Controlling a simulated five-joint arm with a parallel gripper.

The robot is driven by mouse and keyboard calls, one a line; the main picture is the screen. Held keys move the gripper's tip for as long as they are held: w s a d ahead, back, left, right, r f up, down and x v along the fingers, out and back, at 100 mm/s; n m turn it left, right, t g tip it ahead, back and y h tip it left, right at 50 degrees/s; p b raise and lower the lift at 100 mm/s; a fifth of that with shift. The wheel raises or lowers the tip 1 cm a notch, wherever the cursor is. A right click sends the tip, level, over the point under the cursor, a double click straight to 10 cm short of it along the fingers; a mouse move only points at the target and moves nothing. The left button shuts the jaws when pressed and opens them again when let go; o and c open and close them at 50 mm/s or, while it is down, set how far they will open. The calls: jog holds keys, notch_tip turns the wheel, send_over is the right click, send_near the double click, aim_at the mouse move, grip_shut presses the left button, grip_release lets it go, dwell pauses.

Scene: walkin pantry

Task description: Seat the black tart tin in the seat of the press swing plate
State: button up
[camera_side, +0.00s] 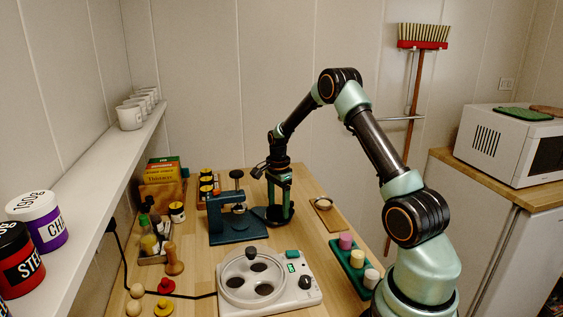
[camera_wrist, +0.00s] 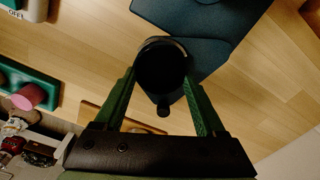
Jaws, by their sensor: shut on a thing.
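The black tart tin (camera_wrist: 162,66) is a dark round shape between the two green fingers of my gripper (camera_wrist: 161,80) in the wrist view. My gripper is shut on it. The dark blue swing plate (camera_wrist: 207,54) shows beyond and partly under the tin; its seat is hidden, and I cannot tell whether the tin touches it. A small dark knob (camera_wrist: 163,110) shows just below the tin. In the side view, my gripper (camera_side: 279,212) points down just right of the blue press (camera_side: 230,226), low over the swing plate (camera_side: 262,214). The tin cannot be made out there.
A white appliance with round dark wells (camera_side: 303,291) stands in front of the press. A green tray with coloured cylinders (camera_side: 350,272) and a small wooden board (camera_side: 329,218) lie to the right. Boxes (camera_side: 163,172) and jars stand at left. Some tabletop right of my gripper is bare.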

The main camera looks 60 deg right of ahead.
jog(key=shift+f, duration=0.45)
dwell(0.5)
jog(key=o, duration=1.3)
jog(key=shift+r, duration=3.5)
